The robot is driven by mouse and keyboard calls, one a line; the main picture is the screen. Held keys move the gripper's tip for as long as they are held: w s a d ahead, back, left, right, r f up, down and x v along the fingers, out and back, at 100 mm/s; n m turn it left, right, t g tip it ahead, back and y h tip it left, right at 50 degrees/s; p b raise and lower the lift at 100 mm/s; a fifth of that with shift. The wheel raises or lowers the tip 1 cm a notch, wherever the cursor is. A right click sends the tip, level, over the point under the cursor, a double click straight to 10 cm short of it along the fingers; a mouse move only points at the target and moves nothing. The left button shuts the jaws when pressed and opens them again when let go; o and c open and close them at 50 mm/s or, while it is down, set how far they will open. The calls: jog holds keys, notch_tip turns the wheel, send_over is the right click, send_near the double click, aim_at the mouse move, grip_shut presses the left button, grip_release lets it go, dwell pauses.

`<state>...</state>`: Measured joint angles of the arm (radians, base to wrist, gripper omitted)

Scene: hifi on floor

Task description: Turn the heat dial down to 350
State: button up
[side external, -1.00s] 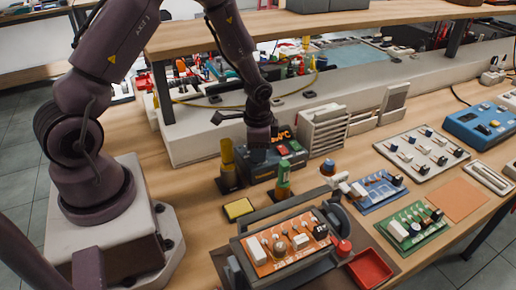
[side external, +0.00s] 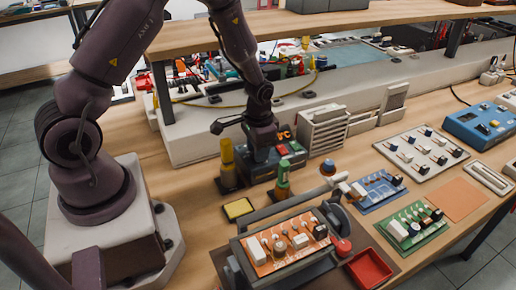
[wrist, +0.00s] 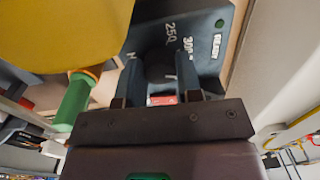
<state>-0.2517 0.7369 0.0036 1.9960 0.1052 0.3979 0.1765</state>
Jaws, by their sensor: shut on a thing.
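The heat station is a dark box (side external: 290,164) with an orange display (side external: 284,134), partly hidden by my arm; its digits are unreadable. In the wrist view its dark blue face (wrist: 205,40) carries the printed marks 250 and 300, and the word READY beside a green spot. My gripper (side external: 259,158) is pointed down at the station. In the wrist view its fingers (wrist: 150,88) are shut on the dark heat dial (wrist: 160,66), with one finger on each side. The dial's pointer and exact setting are hidden or too unclear to read.
A yellow-topped post (side external: 227,160) and a green-handled tool (side external: 283,178) stand close to the station. A yellow pad (side external: 238,208) and an orange board in a holder (side external: 285,246) are nearer. A vented white box (side external: 324,128) stands behind right.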

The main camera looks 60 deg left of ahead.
jog(key=o, duration=0.9)
jog(key=shift+o, duration=0.2)
jog(key=shift+r, duration=0.1)
notch_tip(320, 180, up, 13)
jog(key=shift+d, duration=0.3)
jog(key=s+d+r+t, duration=0.2)
jog(key=s+d+r, duration=0.2)
jog(key=s+r, duration=0.4)
jog(key=s+d+r+t, duration=0.3)
jog(key=s+d+r, duration=0.2)
jog(key=s+r, duration=0.3)
jog(key=shift+d+t+h, duration=0.2)
jog(key=shift+t+h, duration=0.1)
